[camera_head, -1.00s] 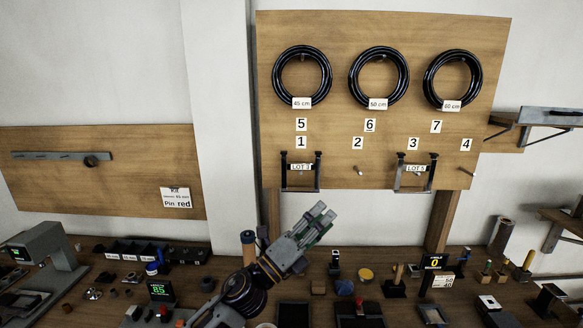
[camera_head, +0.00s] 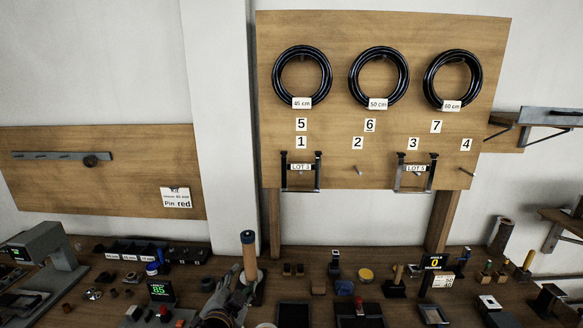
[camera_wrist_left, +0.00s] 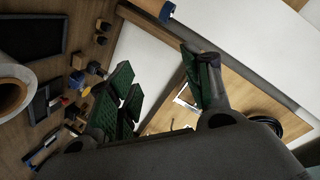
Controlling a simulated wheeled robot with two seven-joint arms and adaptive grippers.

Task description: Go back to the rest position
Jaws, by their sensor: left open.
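My left gripper (camera_head: 222,292) is low in the head view, in front of the bench and just left of an upright brown post with a blue top (camera_head: 249,252). In the left wrist view my left gripper (camera_wrist_left: 162,88) shows its green-padded fingers spread apart with nothing between them. I cannot tell from the head view whether it touches the post's base. My right gripper is in neither view.
The bench (camera_head: 290,257) is crowded with small parts, trays and a green display (camera_head: 161,291). A wooden board (camera_head: 330,120) with three black hoses and two hung frames stands behind. The air above the bench is free.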

